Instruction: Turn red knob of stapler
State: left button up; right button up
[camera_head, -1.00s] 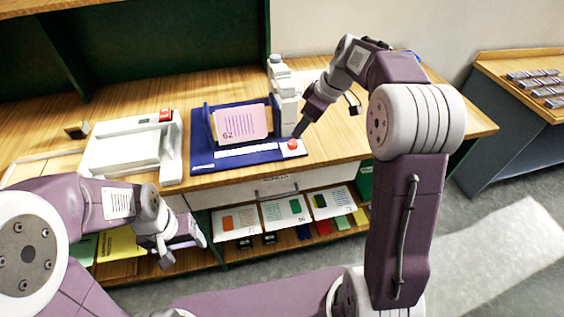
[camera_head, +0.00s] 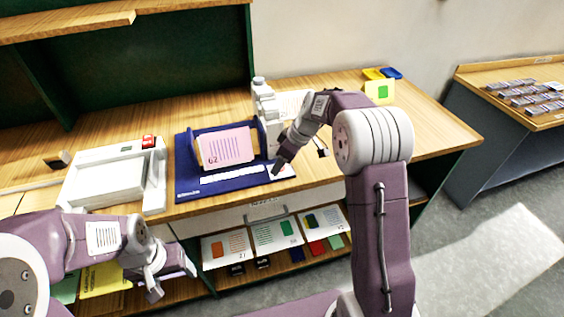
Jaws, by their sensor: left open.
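A blue-based device (camera_head: 187,178), seemingly the stapler, stands on the wooden table, with a white upright part (camera_head: 266,108) at its right rear. A pink card marked 62 (camera_head: 226,147) stands in it, behind a white strip (camera_head: 232,175). The round red knob at its front right corner, seen earlier, is now hidden behind my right gripper (camera_head: 279,168). That gripper points down at this corner; I cannot tell whether it touches the knob or how its jaws stand. My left gripper (camera_head: 172,280) is open and empty, low in front of the table at the left.
A white device (camera_head: 112,175) with a red button (camera_head: 148,141) stands left of the blue base. A shelf below holds cards (camera_head: 277,234) and coloured pieces. The table's right part is clear.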

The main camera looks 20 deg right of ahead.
jog(key=shift+w, duration=0.1)
grip_shut()
